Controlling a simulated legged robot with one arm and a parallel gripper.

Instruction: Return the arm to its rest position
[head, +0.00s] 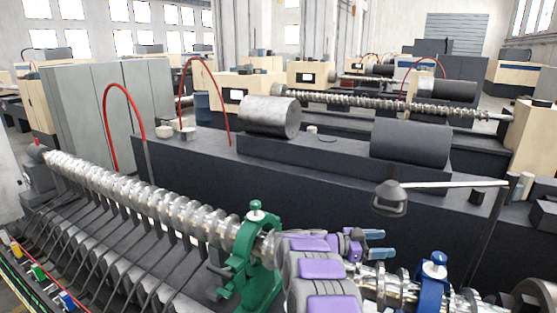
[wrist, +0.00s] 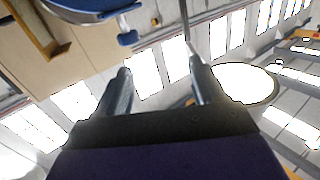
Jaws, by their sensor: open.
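My gripper (head: 379,243) shows low right of centre in the head view, at the end of my purple and grey arm. Its two blue-grey fingers point right and are apart with nothing between them. In the wrist view the open fingers (wrist: 158,68) frame only bright windows and wall. In the head view the arm overlaps the long metal screw shaft (head: 135,185) and hides part of it; I cannot tell whether they touch.
A green clamp (head: 250,265) stands left of my arm and a blue clamp (head: 433,275) right. Behind is a dark machine bed with twin barrels, one silver (head: 270,117), one dark (head: 410,143). A lamp-like fixture (head: 390,198) juts out at right. Space above my gripper looks clear.

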